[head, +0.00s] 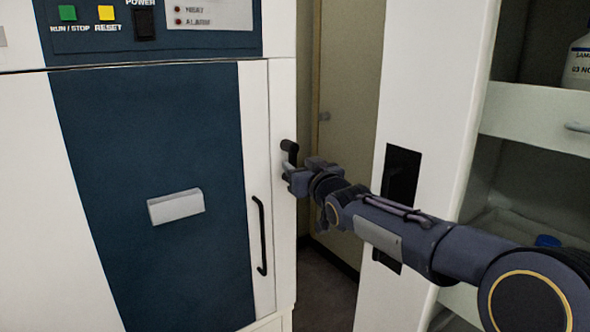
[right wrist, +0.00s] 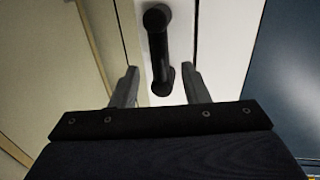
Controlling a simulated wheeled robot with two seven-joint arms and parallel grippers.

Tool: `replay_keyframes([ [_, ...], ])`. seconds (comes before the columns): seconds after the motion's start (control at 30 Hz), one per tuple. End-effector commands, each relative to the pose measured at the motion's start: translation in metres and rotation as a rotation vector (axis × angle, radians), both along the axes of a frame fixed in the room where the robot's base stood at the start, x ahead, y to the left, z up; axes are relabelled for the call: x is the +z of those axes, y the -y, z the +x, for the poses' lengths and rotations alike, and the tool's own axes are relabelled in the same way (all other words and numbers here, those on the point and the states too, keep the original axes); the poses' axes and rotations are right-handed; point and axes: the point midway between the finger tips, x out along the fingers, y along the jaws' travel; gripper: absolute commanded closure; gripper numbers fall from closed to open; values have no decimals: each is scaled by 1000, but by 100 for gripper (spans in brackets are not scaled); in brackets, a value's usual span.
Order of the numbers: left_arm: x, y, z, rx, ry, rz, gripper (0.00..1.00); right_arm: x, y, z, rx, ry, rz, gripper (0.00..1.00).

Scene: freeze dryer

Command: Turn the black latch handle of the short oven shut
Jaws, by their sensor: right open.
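The black latch handle (head: 290,150) is on the right edge of the short oven (head: 283,215), which has a white body and a dark blue panel. My right gripper (head: 288,175) is at the latch, its fingers just below the handle's top end in the head view. In the right wrist view the latch handle (right wrist: 160,50) lies between the two spread fingers of the right gripper (right wrist: 160,88), with its lower end near the fingertips. The right gripper is open; I cannot tell whether a finger touches the handle. My left gripper is not in view.
Control buttons (head: 106,13) sit above. A white cabinet (head: 425,100) with open shelves stands at right, and a narrow gap separates it from the oven.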

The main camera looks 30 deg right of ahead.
Motion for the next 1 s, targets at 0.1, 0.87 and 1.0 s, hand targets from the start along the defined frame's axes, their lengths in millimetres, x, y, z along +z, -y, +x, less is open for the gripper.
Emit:
replay_keyframes([
  [0.1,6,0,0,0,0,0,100,3,2,13,-5,-2,-7,59],
  [0.87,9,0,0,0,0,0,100,0,3,28,1,0,2,90],
  [1.0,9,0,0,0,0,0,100,0,3,28,0,-1,2,100],
])
